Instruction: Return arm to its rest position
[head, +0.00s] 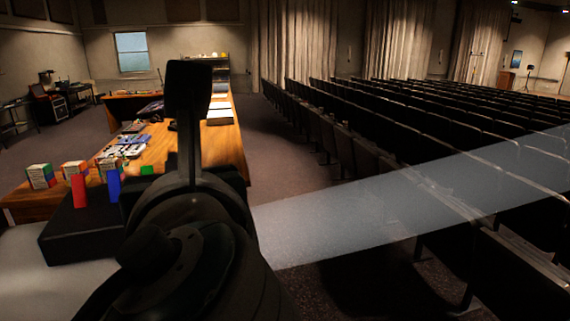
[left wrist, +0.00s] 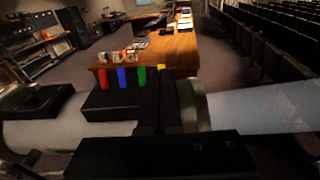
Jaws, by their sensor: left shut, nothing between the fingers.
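My left arm rises through the middle of the head view, dark and close to the camera. Its left gripper (head: 188,92) points up, shut and empty, in front of the wooden desk (head: 226,140). In the left wrist view the dark fingers (left wrist: 168,98) are together, with nothing between them. A black box (head: 70,238) with upright coloured pieces stands left of my arm. Red (head: 79,191), blue (head: 113,186) and green (head: 147,170) pieces show in the head view. The left wrist view also shows a yellow piece (left wrist: 161,67) beside the fingers. My right gripper is not in view.
Small multicoloured block stacks (head: 40,177) and papers (head: 219,116) lie on the desk. Rows of dark seats (head: 400,135) fill the right side. A pale translucent band (head: 400,208) crosses the lower right. Open carpet (head: 272,150) lies between desk and seats.

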